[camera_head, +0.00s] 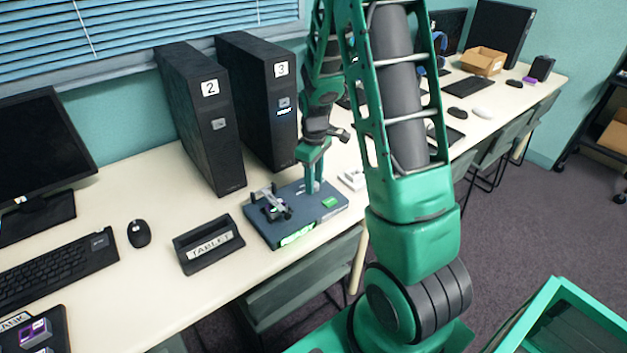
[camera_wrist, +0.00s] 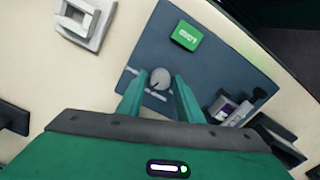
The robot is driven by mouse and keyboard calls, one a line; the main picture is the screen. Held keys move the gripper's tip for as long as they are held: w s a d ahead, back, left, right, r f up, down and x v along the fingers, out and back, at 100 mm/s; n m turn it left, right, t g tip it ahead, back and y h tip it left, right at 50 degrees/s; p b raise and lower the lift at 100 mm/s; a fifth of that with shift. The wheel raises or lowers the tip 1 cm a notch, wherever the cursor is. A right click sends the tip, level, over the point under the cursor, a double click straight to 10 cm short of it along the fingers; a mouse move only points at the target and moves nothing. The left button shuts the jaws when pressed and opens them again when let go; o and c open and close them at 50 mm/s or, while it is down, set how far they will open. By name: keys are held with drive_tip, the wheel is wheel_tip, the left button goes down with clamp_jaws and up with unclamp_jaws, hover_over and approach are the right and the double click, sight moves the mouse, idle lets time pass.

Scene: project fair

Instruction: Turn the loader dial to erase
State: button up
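The loader (camera_head: 318,215) is a flat dark blue-grey box on the table in the head view. Its top fills the middle of the wrist view (camera_wrist: 215,75). The loader dial (camera_wrist: 160,77) is a small round grey knob with a dark pointer mark and white markings beside it. My gripper (camera_head: 313,187) points down over the loader and hides the dial in the head view. In the wrist view my gripper (camera_wrist: 159,84) is open, with one green finger on each side of the dial. I cannot tell whether the fingers touch it.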

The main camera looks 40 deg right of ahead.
drive_tip(key=c, duration=0.6)
drive_tip(key=shift+d, duration=0.15)
drive_tip(key=shift+m, duration=0.3)
drive_tip(key=m, duration=0.3)
drive_tip(key=shift+m, duration=2.7)
drive_tip(key=shift+w, duration=0.1)
